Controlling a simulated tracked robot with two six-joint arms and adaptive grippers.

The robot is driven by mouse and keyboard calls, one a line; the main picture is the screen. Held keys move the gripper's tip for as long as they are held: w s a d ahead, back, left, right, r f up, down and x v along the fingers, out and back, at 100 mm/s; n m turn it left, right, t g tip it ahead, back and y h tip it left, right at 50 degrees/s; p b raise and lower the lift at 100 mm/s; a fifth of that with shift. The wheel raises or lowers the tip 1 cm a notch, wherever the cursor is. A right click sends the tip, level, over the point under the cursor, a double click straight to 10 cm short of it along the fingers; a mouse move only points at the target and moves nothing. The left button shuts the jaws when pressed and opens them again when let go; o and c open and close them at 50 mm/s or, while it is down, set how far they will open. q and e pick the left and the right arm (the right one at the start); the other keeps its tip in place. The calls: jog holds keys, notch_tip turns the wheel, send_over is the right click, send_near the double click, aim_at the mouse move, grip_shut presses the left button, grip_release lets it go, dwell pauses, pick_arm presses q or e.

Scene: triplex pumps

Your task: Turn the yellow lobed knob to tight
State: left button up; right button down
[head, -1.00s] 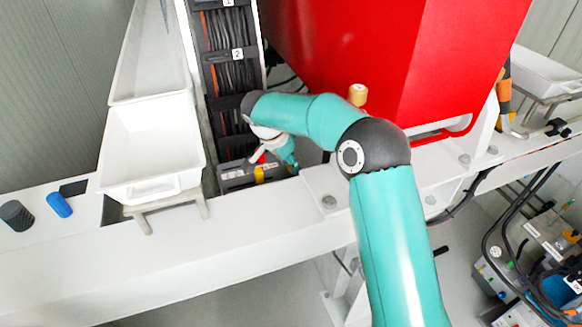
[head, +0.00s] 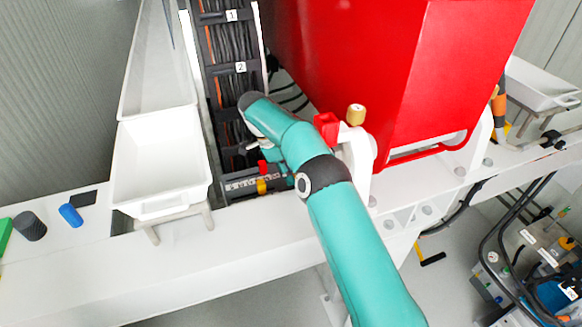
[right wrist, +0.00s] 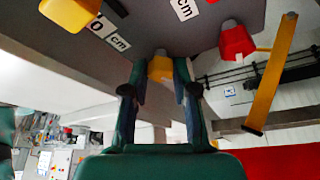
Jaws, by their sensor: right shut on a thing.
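A yellow knob (right wrist: 160,68) sits between the fingertips of my right gripper (right wrist: 162,76) in the right wrist view, and the fingers are shut on it. It stands out from a dark panel. In the head view my forearm and wrist largely hide the right gripper (head: 272,160) above a dark labelled block (head: 238,186). A small yellow part (head: 262,186) shows on this block; I cannot tell if it is the held knob. The knob's lobes and turn position are too small to make out. My left gripper is not in view.
Another yellow knob (right wrist: 72,12), a red knob (right wrist: 236,41) and a yellow bar (right wrist: 270,85) are near my right gripper. In the head view a white bin (head: 160,175) stands left, a cable tray (head: 228,95) behind, and a large red housing (head: 400,70) right.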

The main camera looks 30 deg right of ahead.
jog(key=shift+w+d+r+m+y+p, duration=0.1)
jog(key=shift+m+y+p, duration=0.25)
jog(key=shift+m, duration=0.45)
jog(key=c, duration=0.9)
grip_release()
